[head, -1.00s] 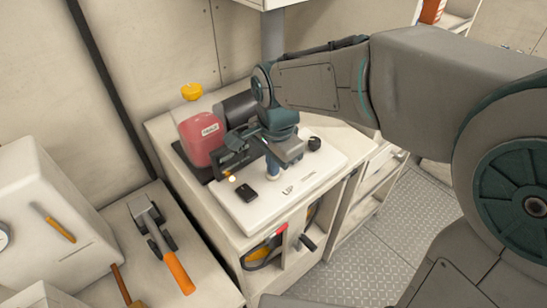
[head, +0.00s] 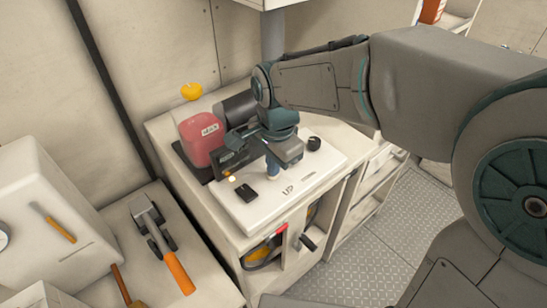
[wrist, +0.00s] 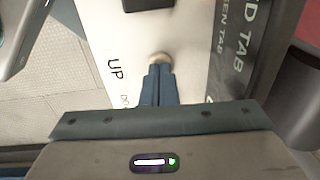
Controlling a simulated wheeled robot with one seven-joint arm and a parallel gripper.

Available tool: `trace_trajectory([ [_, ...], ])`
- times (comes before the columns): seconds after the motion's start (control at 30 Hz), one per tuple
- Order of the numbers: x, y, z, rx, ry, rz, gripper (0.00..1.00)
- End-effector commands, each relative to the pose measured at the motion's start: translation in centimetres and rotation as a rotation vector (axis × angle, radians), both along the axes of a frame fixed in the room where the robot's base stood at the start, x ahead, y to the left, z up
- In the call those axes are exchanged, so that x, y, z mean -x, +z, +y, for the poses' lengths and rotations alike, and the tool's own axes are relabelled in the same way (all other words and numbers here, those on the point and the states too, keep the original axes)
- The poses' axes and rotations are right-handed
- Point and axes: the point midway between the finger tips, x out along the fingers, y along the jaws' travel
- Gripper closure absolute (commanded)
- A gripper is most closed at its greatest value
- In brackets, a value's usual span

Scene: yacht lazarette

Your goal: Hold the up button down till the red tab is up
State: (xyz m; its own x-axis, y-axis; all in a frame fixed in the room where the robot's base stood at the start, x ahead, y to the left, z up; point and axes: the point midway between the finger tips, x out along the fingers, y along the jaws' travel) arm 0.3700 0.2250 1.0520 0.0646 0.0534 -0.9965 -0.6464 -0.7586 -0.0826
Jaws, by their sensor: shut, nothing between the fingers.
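My gripper (wrist: 159,82) is shut and empty, pointing down at a white control panel (wrist: 190,50). In the wrist view its fingertips overlap a pale round button (wrist: 160,57) beside the printed word UP. They look to be on or just over it; I cannot tell how far it is pressed. In the head view the gripper (head: 272,173) stands over the same panel (head: 310,172) and hides the button. A dark strip (wrist: 236,60) with partly cut-off lettering ending in "D TAB" and "EN TAB" shows in the wrist view. I cannot make out the red tab itself.
A red tank-like body (head: 200,138) and a dark cylinder (head: 238,108) stand behind the panel. A black switch (head: 246,193) and a black knob (head: 314,143) sit on the panel. An orange-handled tool (head: 165,245) lies on the left bench.

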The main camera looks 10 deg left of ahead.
Motion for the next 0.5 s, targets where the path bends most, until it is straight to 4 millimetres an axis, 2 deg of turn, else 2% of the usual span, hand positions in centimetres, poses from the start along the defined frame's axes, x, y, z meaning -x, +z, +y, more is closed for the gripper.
trace_trajectory([
  [0.03, 0.4, -1.1, -0.3, 0.015, 0.000, 0.021, 1.00],
  [0.27, 0.4, -1.0, -0.3, 0.015, 0.000, 0.021, 1.00],
  [0.37, 0.4, -0.4, -0.3, 0.014, 0.000, 0.019, 1.00],
  [0.5, 0.4, 1.5, -0.4, 0.011, -0.002, 0.015, 1.00],
])
